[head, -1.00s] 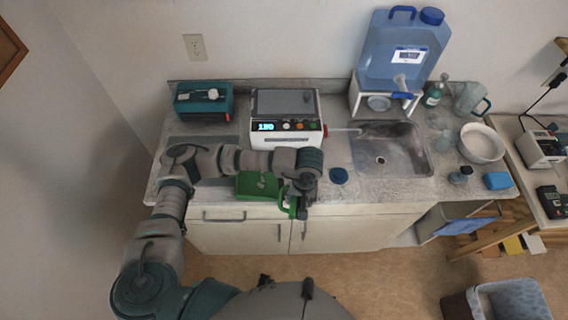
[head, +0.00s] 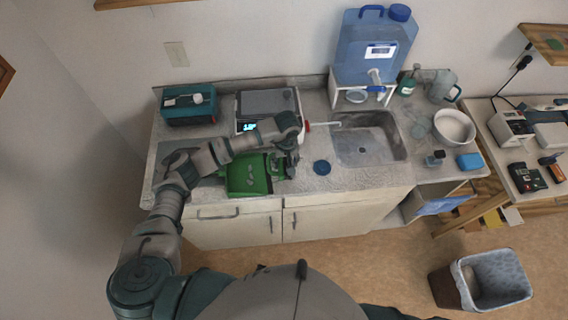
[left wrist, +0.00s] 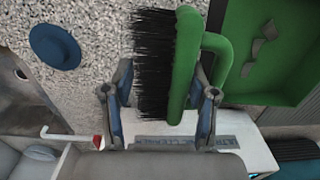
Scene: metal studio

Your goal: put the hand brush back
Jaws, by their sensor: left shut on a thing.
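The hand brush is green with black bristles (left wrist: 153,62); its green body (left wrist: 186,65) stands between the fingers of my left gripper (left wrist: 163,105) in the left wrist view. My left gripper (head: 287,165) is shut on it. In the head view the brush is small and partly hidden by the gripper, over the front of the counter, just right of the green dustpan (head: 245,181). The dustpan also shows in the left wrist view (left wrist: 290,85), beside the brush, with some grey scraps in it. My right gripper is not in view.
A device with a lit display (head: 268,103) stands behind my arm, a teal box (head: 188,104) to its left. A blue round disc (head: 321,167) lies right of the gripper, before the sink (head: 385,150). A waste bin (head: 468,290) stands on the floor. Speckled counter between disc and gripper is clear.

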